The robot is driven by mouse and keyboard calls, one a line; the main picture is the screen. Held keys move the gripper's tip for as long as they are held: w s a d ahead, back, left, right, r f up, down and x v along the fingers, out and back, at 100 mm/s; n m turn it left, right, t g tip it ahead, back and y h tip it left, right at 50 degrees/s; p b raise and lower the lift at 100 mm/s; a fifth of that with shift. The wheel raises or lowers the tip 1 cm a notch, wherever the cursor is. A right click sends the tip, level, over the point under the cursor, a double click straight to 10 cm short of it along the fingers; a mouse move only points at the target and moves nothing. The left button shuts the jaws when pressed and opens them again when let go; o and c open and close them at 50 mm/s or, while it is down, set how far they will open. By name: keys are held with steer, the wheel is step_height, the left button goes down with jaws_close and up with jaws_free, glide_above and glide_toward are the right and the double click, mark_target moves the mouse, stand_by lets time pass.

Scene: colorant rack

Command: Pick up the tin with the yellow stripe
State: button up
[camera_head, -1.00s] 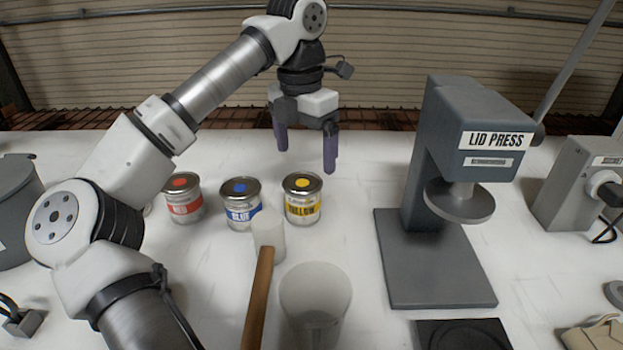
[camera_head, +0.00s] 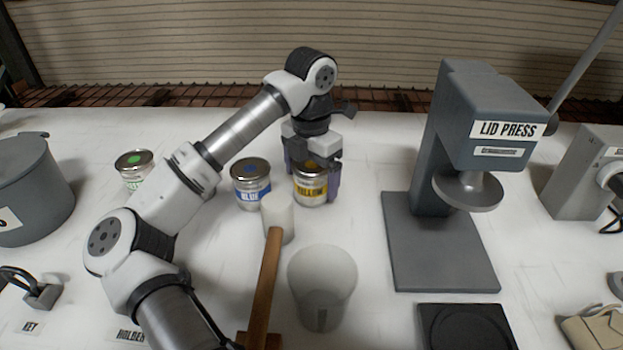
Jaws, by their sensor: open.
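The tin with the yellow stripe (camera_head: 311,190) stands upright on the white table, its yellow band facing me. My gripper (camera_head: 313,182) is lowered over it from above. Its purple fingers stand at the left and right of the tin, and the palm is just above the lid. The jaws are open; I cannot tell whether a finger touches the tin. The blue-striped tin (camera_head: 250,192) stands close on its left. The green tin (camera_head: 134,168) is farther left. The red tin is hidden behind my arm.
A white-headed mallet (camera_head: 278,219) and a translucent cup (camera_head: 322,285) stand in front of the tins. The lid press (camera_head: 440,246) is to the right. A grey pot (camera_head: 32,190) is at the far left. The table between the yellow tin and the press is clear.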

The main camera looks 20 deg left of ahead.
steer(key=shift+w+f, duration=0.1)
steer(key=shift+f, duration=1.15)
steer(key=c, duration=1.2)
steer(key=shift+r, duration=0.15)
step_height(320, 180, up, 20)
steer(key=b, duration=0.1)
steer(key=shift+f, duration=0.2)
